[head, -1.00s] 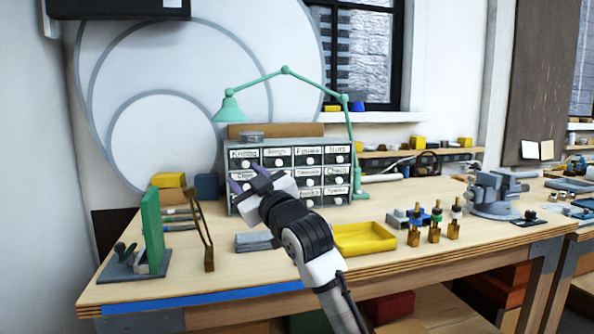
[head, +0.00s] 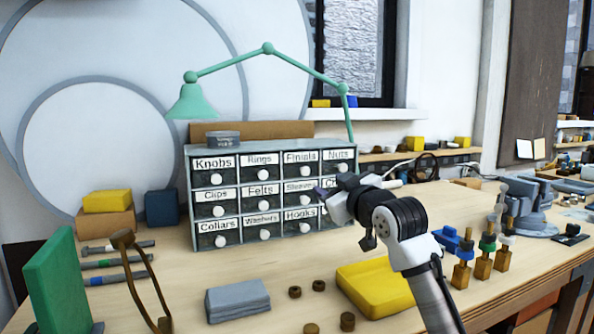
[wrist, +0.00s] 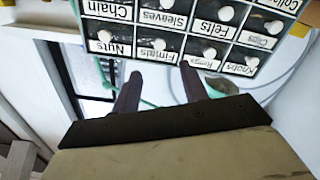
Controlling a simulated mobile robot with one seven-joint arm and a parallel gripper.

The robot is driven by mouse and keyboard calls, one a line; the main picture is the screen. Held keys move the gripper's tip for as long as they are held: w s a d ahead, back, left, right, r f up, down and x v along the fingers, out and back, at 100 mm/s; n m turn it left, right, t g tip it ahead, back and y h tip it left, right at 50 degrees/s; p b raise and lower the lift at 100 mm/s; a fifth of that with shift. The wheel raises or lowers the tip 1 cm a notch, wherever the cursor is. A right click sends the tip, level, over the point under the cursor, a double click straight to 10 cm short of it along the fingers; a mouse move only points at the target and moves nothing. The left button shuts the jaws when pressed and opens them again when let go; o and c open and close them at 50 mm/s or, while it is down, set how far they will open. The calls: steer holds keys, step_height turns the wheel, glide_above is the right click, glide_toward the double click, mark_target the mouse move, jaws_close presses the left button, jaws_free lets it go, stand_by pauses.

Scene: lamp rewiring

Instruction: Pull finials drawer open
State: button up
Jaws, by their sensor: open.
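The small-parts cabinet (head: 190,180) stands on the bench with labelled dark drawers and white round knobs. The Finials drawer (head: 290,170) is in the top row, third from the left, and looks shut. Its white knob (head: 303,171) is visible. In the wrist view the cabinet appears upside down, with the Finials drawer (wrist: 143,42) and its knob (wrist: 159,44) near the middle. My gripper (head: 322,195) is in front of the cabinet's right part, partly hiding the right column. In the wrist view my gripper (wrist: 160,77) has its two fingers apart, with nothing between them.
A green lamp (head: 190,102) arches over the cabinet, and a round tin (head: 222,139) sits on top. A grey block (head: 237,299), small brown rings (head: 295,292) and a yellow tray (head: 375,288) lie in front. A green panel (head: 55,283) stands at left.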

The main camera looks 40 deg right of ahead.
mark_target(306, 172)
steer(key=p+x, duration=0.2)
steer(key=x, duration=1.2)
steer(key=shift+s+d+p, duration=0.1)
steer(key=shift+p, duration=0.2)
jaws_close()
